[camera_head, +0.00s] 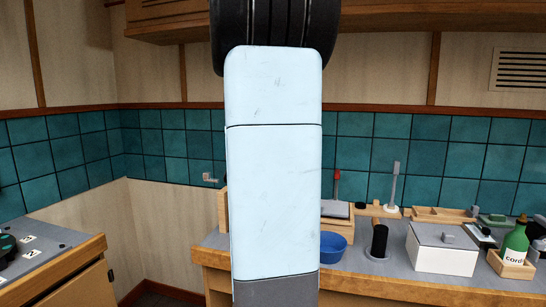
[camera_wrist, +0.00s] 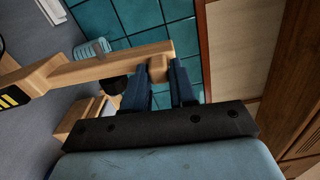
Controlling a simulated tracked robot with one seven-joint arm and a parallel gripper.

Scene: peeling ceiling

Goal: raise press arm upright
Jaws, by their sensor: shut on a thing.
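In the wrist view, the press arm (camera_wrist: 110,66) is a pale wooden bar. It runs from the lower left to the upper right, with a small wooden knob (camera_wrist: 157,69) near its far end. My gripper (camera_wrist: 160,80), with two dark blue fingers, is shut on this knob. The picture is turned sideways, with the counter at left and the wall trim at right, so the bar seems to rise steeply; its exact tilt I cannot tell. A yellow and black marking (camera_wrist: 12,98) shows near its lower end. In the head view, my own arm hides the gripper and the press arm.
On the counter right of my arm stand a blue bowl (camera_head: 332,246), a dark cylinder (camera_head: 378,243), a white lidded box (camera_head: 442,252) and a green bottle (camera_head: 515,241) in a wooden tray. A grey upright piece (camera_head: 394,187) stands behind. Another bench (camera_head: 40,255) is at left.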

